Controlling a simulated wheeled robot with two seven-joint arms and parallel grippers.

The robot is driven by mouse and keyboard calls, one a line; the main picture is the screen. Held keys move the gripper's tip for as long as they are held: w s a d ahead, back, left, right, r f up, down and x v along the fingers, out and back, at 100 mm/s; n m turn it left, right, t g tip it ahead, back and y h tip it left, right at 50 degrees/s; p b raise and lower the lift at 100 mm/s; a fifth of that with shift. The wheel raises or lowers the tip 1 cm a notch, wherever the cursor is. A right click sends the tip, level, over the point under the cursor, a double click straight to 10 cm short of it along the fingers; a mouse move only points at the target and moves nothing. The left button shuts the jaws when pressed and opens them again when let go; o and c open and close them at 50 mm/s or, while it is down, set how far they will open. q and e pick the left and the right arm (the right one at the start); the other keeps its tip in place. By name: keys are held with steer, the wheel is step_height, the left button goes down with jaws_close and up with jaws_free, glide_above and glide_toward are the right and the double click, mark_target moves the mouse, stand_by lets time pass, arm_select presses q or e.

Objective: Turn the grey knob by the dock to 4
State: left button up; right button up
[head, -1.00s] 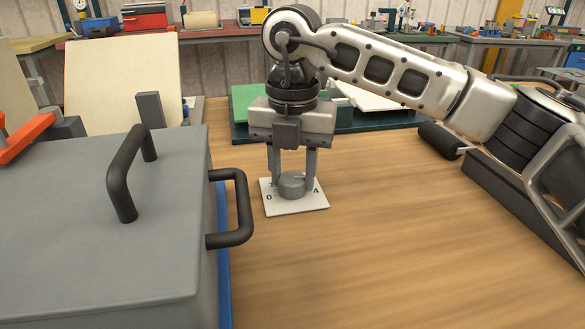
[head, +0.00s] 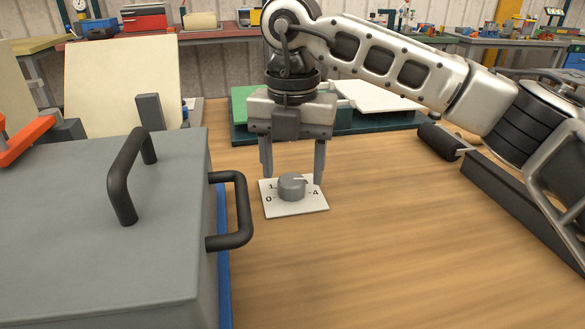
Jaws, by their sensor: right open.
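The grey knob (head: 292,188) sits on a white square plate (head: 296,209) on the wooden bench. The plate shows 0 at left, 1 at back left and 4 at right. The light line on the knob's top points to the right and slightly back, seemingly a little short of the 4 mark. My right gripper (head: 293,177) is above the knob, pointing down and open. Its fingers are spread wide on either side, apart from the knob, with tips around its top level. My left gripper is out of view.
A large grey box (head: 90,245) with black handles (head: 240,210) stands left of the plate, over a blue edge. A dark green tray (head: 372,121) with a pale sheet lies behind. The bench right of and in front of the plate is clear.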

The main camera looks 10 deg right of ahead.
mark_target(293, 177)
arm_select(q)
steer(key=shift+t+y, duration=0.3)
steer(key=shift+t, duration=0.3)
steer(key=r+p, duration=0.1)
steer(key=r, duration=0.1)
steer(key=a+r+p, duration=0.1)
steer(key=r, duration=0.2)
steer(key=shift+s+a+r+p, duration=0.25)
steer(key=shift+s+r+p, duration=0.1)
steer(key=shift+p, duration=0.05)
arm_select(e)
step_height(293, 177, up, 15)
steer(key=shift+f, duration=0.2)
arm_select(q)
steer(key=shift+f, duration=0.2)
